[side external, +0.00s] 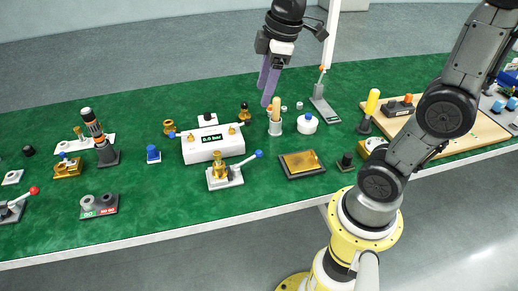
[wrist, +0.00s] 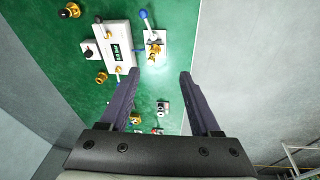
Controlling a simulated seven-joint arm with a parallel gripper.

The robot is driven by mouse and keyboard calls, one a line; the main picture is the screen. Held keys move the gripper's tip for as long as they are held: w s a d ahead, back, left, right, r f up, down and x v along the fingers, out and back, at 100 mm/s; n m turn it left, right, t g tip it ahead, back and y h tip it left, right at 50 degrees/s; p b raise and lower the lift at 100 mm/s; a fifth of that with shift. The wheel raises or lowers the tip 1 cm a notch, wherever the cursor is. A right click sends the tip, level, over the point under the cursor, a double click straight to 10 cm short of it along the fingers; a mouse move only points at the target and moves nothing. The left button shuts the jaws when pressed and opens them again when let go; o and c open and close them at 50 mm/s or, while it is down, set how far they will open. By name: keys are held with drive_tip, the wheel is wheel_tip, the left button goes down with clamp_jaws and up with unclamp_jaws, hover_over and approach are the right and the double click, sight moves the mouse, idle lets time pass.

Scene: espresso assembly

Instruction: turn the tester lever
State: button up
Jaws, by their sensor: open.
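The white tester box (side external: 213,143) with a "0.0 bar" display stands mid-table in the side view, and in the wrist view (wrist: 113,50) at upper left. A short lever with a blue tip (side external: 172,135) sticks out at its left end. In front of it, a white plate (side external: 225,181) carries a brass fitting (side external: 219,167) and a lever with a blue ball (side external: 258,154); that blue ball shows at the top of the wrist view (wrist: 143,14). I cannot tell which lever is the tester's. My gripper (side external: 265,92) is open and empty, above the table behind and right of the box.
A cup of tools (side external: 275,125) stands below my gripper, with a white round jar (side external: 307,124) to its right. A black-framed brass tray (side external: 302,163) lies near the front edge. A black and orange upright device (side external: 97,138) stands left.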

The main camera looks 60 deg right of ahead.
drive_tip(key=w+d+f+g+y, duration=0.1)
drive_tip(key=w+d+f+g, duration=0.1)
drive_tip(key=w+d+f, duration=0.4)
drive_tip(key=w+d+f+g, duration=0.1)
drive_tip(key=d+f+g, duration=0.15)
drive_tip(key=f, duration=0.55)
drive_tip(key=shift+m+t, duration=0.25)
drive_tip(key=shift+m, duration=0.15)
drive_tip(key=f, duration=0.4)
drive_tip(key=s+a+f, duration=0.1)
drive_tip(key=f, duration=0.7)
drive_tip(key=shift+s+a+f, duration=0.15)
drive_tip(key=shift+s+f, duration=0.1)
drive_tip(key=shift+f, duration=0.15)
clamp_jaws()
